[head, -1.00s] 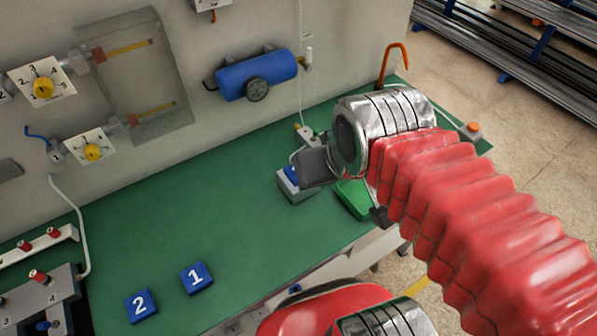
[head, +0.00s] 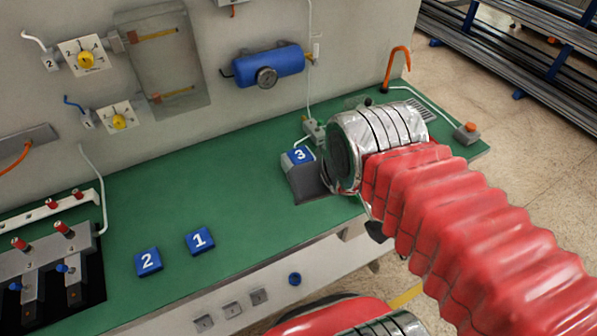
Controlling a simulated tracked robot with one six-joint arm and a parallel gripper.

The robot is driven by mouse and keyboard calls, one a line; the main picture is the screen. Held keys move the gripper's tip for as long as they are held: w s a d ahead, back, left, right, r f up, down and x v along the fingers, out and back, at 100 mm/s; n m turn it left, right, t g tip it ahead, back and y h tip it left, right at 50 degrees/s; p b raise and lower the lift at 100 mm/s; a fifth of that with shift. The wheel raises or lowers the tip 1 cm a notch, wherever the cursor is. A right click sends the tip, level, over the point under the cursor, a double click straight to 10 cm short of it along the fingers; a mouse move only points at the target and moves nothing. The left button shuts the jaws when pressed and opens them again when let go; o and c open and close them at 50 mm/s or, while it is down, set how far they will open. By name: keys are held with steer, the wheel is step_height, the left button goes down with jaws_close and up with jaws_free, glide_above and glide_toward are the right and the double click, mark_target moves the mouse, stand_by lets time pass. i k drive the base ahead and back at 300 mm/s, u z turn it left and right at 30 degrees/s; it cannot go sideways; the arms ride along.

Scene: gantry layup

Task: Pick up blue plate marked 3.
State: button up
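The blue plate marked 3 (head: 300,155) sits at the back right of the green bench, its number facing up. It appears to rest on a small grey block that is mostly hidden. A grey finger of my gripper (head: 309,184) is just in front of and below the plate in the picture. I cannot tell whether it touches the plate. The rest of my gripper is hidden by my silver wrist, so its opening does not show.
Blue plates marked 1 (head: 200,241) and 2 (head: 148,262) lie on the green bench (head: 235,200) at front left. A blue tank (head: 268,65) hangs on the back panel. An orange hook (head: 396,68) stands at the right. The bench middle is clear.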

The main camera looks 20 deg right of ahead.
mark_target(301, 155)
steer(key=u, duration=0.5)
steer(key=k, duration=1.05)
steer(key=u, duration=0.5)
steer(key=i, duration=0.5)
steer(key=u, duration=0.5)
steer(key=i, duration=1)
steer(key=u, duration=0.2)
